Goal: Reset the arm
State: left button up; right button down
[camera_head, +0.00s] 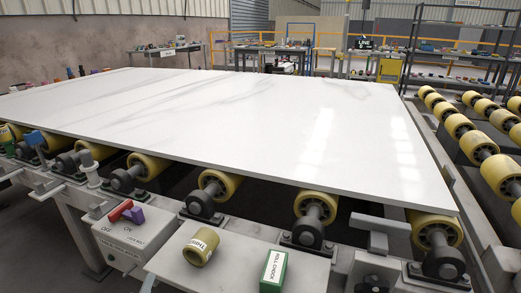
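Neither my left gripper nor my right gripper shows in the head view, and no part of either arm can be made out. A large white stone slab (230,115) with faint grey veins lies flat across a roller conveyor. Its near edge runs from the left down to the lower right. The slab's surface looks bare.
Yellow rollers (225,184) support the slab along the near frame. A yellow labelled roll (201,246) and a green box (273,271) sit on a grey shelf. A control box (133,243) carries red and purple pieces. More rollers (478,146) lie right; benches (290,52) stand behind.

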pick_arm(q)
notch_tip(320, 180, down, 7)
jog(key=s+a+n+g+y, duration=0.1)
jog(key=s+n+g+y, duration=0.2)
jog(key=n, duration=0.8)
jog(key=s+d+f+n+g+h, duration=0.4)
jog(key=s+d+f+n+g, duration=0.75)
jog(key=s+f+n, duration=0.2)
jog(key=s+a+r+g+p, duration=0.1)
jog(key=s+a+r+p, duration=0.1)
jog(key=s+p, duration=0.6)
jog(key=s+a+r+m+g+p, duration=0.1)
jog(key=s+p, duration=0.8)
jog(key=p, duration=0.9)
jog(key=shift+s+a+r+p, duration=0.35)
jog(key=shift+a+r, duration=0.25)
jog(key=shift+r, duration=0.2)
pick_arm(e)
jog(key=s+d+r+g, duration=0.1)
jog(key=s+r, duration=0.1)
jog(key=s, duration=0.7)
jog(key=s+d+r+g, duration=0.1)
jog(key=s+d+r, duration=0.1)
jog(key=s, duration=0.7)
jog(key=shift+s+r, duration=0.4)
